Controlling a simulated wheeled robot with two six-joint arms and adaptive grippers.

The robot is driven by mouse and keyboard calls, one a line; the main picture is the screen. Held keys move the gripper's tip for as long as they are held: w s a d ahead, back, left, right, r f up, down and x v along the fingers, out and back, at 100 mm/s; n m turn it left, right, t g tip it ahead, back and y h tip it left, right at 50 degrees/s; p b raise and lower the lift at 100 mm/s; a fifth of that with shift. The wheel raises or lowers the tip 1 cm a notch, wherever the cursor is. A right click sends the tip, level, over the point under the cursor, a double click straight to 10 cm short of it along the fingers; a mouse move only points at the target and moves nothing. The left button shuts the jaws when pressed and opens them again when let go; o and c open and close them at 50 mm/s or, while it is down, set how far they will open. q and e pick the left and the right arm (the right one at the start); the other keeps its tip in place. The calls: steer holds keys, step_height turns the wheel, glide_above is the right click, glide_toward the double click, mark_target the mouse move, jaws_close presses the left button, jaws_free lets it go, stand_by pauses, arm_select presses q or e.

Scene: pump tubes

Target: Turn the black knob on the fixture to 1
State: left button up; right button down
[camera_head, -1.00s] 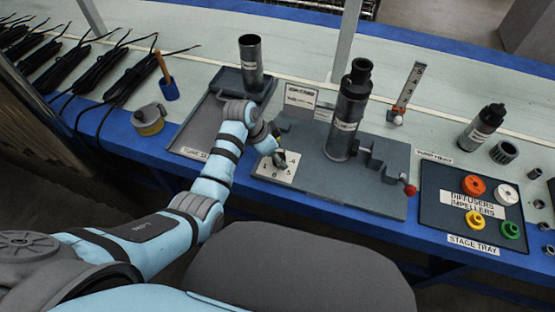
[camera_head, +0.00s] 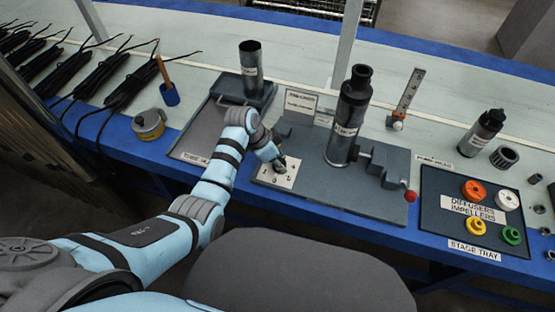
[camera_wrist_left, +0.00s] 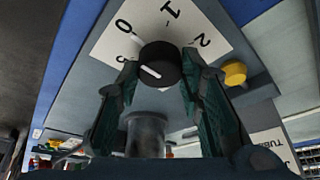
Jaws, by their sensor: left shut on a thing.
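The black knob (camera_wrist_left: 160,63) sits on a white dial plate (camera_wrist_left: 104,50) printed with numerals; 0, 1 and 2 are readable in the left wrist view. A short white line on the knob's face lies left of its middle and slants from upper left to lower right, not at the 1. The fingers of my left gripper (camera_wrist_left: 160,95) are shut on the knob, one on each side. In the head view my left gripper (camera_head: 278,164) reaches down to the dial plate (camera_head: 286,182) on the grey fixture (camera_head: 340,190) and mostly hides the knob. My right gripper is not in view.
A dark pump cylinder (camera_head: 347,120) stands on the fixture, right of my gripper. A red ball (camera_head: 410,196) is at the fixture's right end. A yellow knob (camera_wrist_left: 235,73) is close to the right finger. A grey tray (camera_head: 205,130) lies left; the stage tray (camera_head: 436,210) is right.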

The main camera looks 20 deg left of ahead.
arm_select(q)
steer(key=m, duration=0.2)
steer(key=shift+w+a+m+g+h, duration=0.1)
steer(key=shift+m+g+h, duration=0.2)
steer(key=shift+g, duration=0.1)
steer(key=m+g, duration=0.1)
steer(key=m, duration=0.1)
steer(key=shift+w+f+m+b, duration=0.1)
steer(key=shift+m+b, duration=0.2)
steer(key=m+g+b, duration=0.1)
steer(key=m+b, duration=0.3)
steer(key=shift+f+m+g+h+b, duration=0.1)
steer(key=shift+m+g+h+b, duration=0.2)
steer(key=shift+m+g+b, duration=0.1)
steer(key=shift+m+b, duration=0.4)
steer(key=shift+b, duration=0.1)
steer(key=shift+m+g+b, duration=0.3)
steer(key=shift+r, duration=0.2)
steer(key=o, duration=1.2)
steer(key=shift+c, duration=0.2)
